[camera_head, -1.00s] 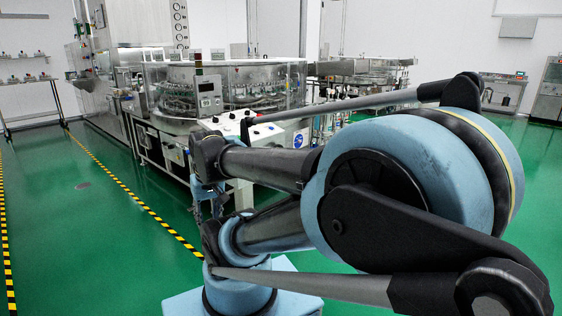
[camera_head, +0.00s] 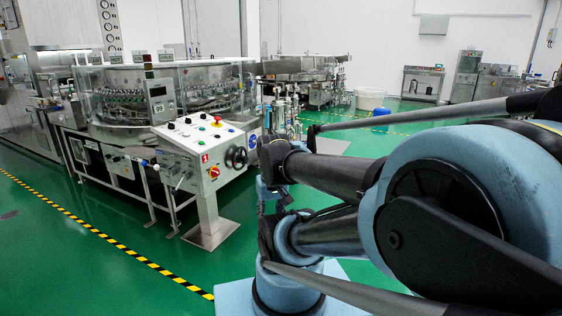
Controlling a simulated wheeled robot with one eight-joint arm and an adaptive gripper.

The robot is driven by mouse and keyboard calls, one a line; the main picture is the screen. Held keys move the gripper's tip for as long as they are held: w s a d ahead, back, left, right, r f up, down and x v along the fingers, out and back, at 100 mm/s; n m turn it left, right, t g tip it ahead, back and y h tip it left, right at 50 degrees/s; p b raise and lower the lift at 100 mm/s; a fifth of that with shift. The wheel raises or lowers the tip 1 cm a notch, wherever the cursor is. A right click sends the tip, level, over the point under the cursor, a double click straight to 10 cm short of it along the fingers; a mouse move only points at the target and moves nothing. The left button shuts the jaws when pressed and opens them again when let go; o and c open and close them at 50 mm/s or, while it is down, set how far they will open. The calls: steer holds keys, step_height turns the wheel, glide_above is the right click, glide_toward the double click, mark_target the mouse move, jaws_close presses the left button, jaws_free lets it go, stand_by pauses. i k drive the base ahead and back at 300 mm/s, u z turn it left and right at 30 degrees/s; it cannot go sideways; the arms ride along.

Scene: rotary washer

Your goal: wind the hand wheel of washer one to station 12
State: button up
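A black hand wheel (camera_head: 236,157) sits on the right part of the front of a white control console (camera_head: 205,140). The console carries a red label that looks like a 1. The wheel's station marks are too small to read. The washer (camera_head: 120,85), a round machine behind clear panels, stands behind the console. The end of my arm, with my gripper (camera_head: 274,203), hangs down just right of the console in the picture. It looks apart from the wheel and nearer to me. Its fingers are too small and dark to tell whether they are open.
The console stands on a post with a steel floor plate (camera_head: 210,233). A second round machine (camera_head: 300,68) is farther back. Yellow-black tape (camera_head: 120,240) crosses the green floor on the left, which is clear. A white tub (camera_head: 369,98) stands at the back.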

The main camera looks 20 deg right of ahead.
mark_target(240, 158)
steer(key=z, duration=1.35)
steer(key=k, duration=0.75)
steer(key=u, duration=1.05)
steer(key=i, duration=1)
steer(key=u, duration=0.05)
